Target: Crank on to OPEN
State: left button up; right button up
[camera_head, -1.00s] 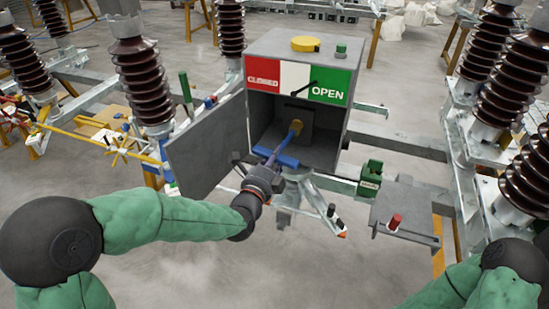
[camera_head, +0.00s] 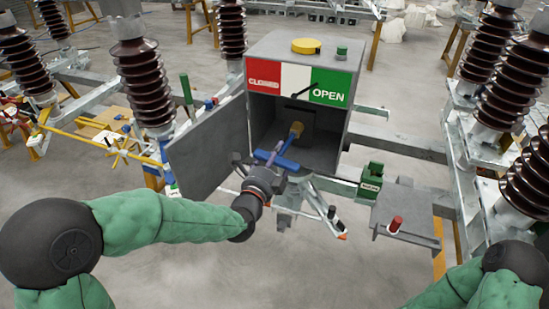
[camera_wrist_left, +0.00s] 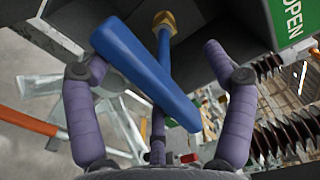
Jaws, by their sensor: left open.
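The blue crank (camera_head: 282,161) sits at the open front of the grey drive box (camera_head: 350,110). Its shaft runs up to a brass-coloured hub (camera_head: 296,129) inside the box. My left gripper (camera_head: 266,165) is at the crank from below. In the left wrist view its purple fingers (camera_wrist_left: 158,55) stand apart, with the blue crank bar (camera_wrist_left: 145,75) slanting between them. The right finger is clear of the bar; the left fingertip is close to its upper end, contact unclear. The black pointer (camera_head: 304,90) lies across the white and green OPEN fields (camera_head: 331,85). My right gripper is out of view.
The box's grey door (camera_head: 208,150) hangs open on the left, beside my left forearm. A grey shelf with a red knob (camera_head: 395,222) and a green block (camera_head: 371,180) are to the right. Ribbed brown insulators (camera_head: 146,82) stand on both sides.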

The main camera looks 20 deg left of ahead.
pick_arm(q)
jog(key=s, duration=1.2)
dwell(1.6)
jog(key=d+f+n+g+h, duration=0.1)
jog(key=d+f+n+g, duration=0.2)
jog(key=f, duration=0.5)
jog(key=f+n+g+h, duration=0.1)
jog(key=f+n+g, duration=0.3)
jog(key=f, duration=0.5)
jog(key=d+f+n+g, duration=0.2)
jog(key=f+n, duration=0.2)
jog(key=f, duration=0.4)
jog(key=s+d+f+n+g+h, duration=0.1)
jog(key=s+d+f+n+g, duration=0.2)
jog(key=s+f+n, duration=0.3)
jog(key=s+d+f+n+g+h, duration=0.1)
jog(key=s+d+f+n+g, duration=0.2)
jog(key=f, duration=1.1)
jog(key=s+n+g, duration=0.2)
jog(key=s+n, duration=0.1)
jog(key=s, duration=0.1)
jog(key=shift+s+d+f, duration=0.25)
jog(key=shift+s+d, duration=0.05)
jog(key=shift+d, duration=0.05)
